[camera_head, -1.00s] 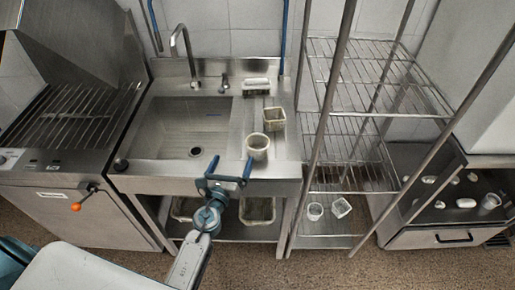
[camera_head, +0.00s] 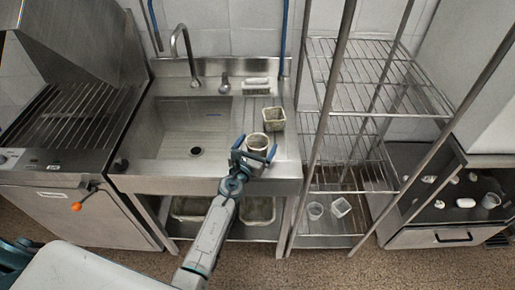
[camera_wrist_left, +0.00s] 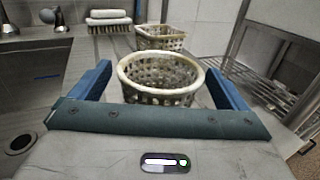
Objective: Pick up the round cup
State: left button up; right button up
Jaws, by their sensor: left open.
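The round cup (camera_head: 258,142) is a pale, perforated basket with a round rim. It stands upright on the steel counter to the right of the sink. My left gripper (camera_head: 255,152) is open, with its blue fingers on either side of the cup. In the left wrist view the round cup (camera_wrist_left: 160,78) sits between the fingers of my left gripper (camera_wrist_left: 165,85). I cannot tell whether the fingers touch it. The cup's lower part is hidden by the gripper's body. My right gripper is not in view.
A square perforated basket (camera_head: 274,119) stands just behind the round cup, and a brush (camera_head: 256,86) lies further back. The sink (camera_head: 195,130) is to the left. A wire rack (camera_head: 350,180) with two small containers stands to the right.

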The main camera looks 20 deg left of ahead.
pick_arm(q)
jog(key=shift+w+f, duration=0.1)
jog(key=shift+w, duration=0.3)
jog(key=shift+s, duration=0.1)
jog(key=shift+c, duration=0.5)
jog(key=c, duration=0.9)
jog(key=shift+c, duration=0.2)
